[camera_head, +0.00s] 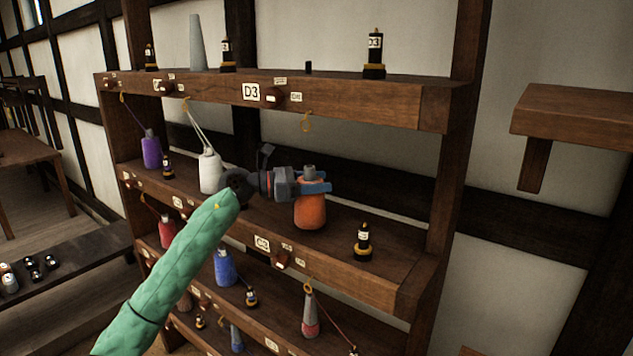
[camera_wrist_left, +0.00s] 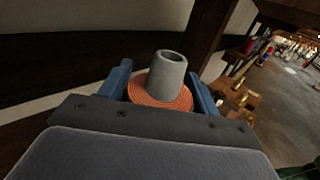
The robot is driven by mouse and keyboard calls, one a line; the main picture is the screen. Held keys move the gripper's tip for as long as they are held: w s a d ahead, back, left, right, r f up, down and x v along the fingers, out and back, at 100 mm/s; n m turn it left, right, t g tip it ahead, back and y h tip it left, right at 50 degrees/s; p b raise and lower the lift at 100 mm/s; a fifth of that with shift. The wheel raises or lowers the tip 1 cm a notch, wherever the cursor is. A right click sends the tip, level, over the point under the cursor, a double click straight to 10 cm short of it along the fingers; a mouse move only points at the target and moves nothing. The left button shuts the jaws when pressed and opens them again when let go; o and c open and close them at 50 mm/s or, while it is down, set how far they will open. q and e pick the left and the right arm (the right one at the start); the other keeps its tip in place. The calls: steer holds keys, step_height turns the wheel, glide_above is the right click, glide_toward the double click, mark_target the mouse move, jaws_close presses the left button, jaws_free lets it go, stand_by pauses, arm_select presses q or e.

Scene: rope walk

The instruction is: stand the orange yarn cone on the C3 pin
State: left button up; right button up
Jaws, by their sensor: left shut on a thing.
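The orange yarn cone (camera_head: 310,211) is upright in my left gripper (camera_head: 314,186), over the middle shelf (camera_head: 340,275) of the wooden rack. In the left wrist view its grey core (camera_wrist_left: 167,75) sticks up between the blue fingers, with the orange yarn (camera_wrist_left: 160,95) around it. The left gripper is shut on the cone near its top. I cannot tell whether the cone's base touches the shelf. A small plate (camera_head: 262,243) on the middle shelf's front edge is too small to read surely. No bare C3 pin shows; it may be hidden by the cone. My right gripper is not in view.
A black and gold bobbin (camera_head: 363,243) stands right of the cone; a white yarn cone (camera_head: 209,172) stands left. The D3 shelf (camera_head: 380,103) is above, with a yellow hook (camera_head: 306,122) hanging beneath it. An upright post (camera_head: 455,150) bounds the right.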

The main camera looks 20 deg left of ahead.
arm_select(q)
steer(key=shift+f, duration=0.55)
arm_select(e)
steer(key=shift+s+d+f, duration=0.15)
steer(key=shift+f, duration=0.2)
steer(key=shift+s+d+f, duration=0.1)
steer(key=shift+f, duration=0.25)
arm_select(q)
steer(key=shift+f, duration=0.1)
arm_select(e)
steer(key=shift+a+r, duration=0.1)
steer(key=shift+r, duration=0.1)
arm_select(q)
steer(key=o, duration=1.5)
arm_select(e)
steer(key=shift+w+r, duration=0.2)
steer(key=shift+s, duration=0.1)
